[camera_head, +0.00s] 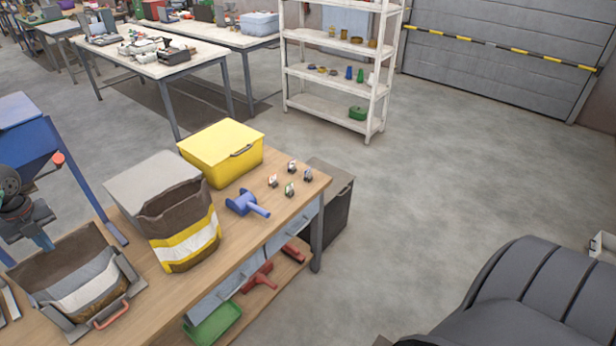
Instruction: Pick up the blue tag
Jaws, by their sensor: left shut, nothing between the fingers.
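Several small tags (290,188) stand in a loose group near the right end of the wooden workbench. They are too small for me to make out surely which one is blue; the right-hand tag (308,173) looks dark with a light part, and the nearest has some green. What looks like my left gripper (32,222) is at the left edge, beside the blue machine, far from the tags. Its fingers are hard to tell apart, and it appears shut and empty. My right gripper is not in view.
Another bag (85,285) sits at front left. A dark bin (332,205) stands beyond the bench's right end.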

